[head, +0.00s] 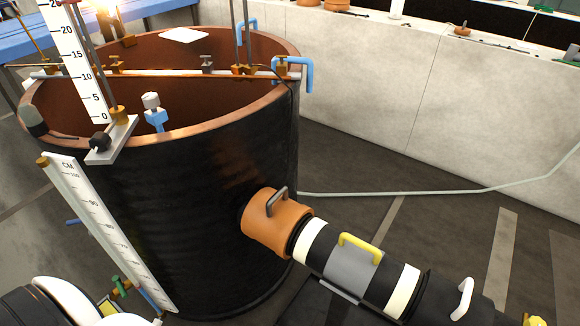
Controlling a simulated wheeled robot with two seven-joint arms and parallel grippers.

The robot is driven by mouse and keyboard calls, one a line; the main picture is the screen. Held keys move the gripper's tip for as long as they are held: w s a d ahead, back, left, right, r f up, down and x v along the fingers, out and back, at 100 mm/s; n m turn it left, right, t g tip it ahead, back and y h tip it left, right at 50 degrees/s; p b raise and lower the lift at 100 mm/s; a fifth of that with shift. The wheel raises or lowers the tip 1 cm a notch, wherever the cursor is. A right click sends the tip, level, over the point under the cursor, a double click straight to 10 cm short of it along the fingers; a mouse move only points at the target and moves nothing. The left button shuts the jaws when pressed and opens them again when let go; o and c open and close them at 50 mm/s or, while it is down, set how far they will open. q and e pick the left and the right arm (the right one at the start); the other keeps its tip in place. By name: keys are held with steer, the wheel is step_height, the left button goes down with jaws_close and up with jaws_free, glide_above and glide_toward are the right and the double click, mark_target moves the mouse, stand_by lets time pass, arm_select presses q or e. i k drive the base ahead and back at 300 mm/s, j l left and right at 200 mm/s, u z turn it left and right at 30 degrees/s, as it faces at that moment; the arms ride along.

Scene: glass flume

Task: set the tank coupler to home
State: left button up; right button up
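A large black tank (205,190) with a copper-coloured rim and inside fills the left and middle. An orange collar (262,228) with a dark grey handle (277,200) joins its lower right side; it appears to be the tank coupler. From it a black pipe runs down to the right, with white bands, a grey sleeve (345,272) carrying a yellow handle (361,247), and a white handle (463,298) farther along. No marking for home is readable on the collar. Neither gripper shows, and nothing is seen touching the collar or handles.
A white scale (110,235) leans against the tank's left front. A rail (165,74) with clamps and another upright scale (77,60) cross the tank's top. A pale hose (400,193) runs over the floor behind the pipe. A pale wall (430,85) stands behind; floor between is open.

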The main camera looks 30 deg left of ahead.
mark_target(270, 216)
steer(key=u, duration=0.95)
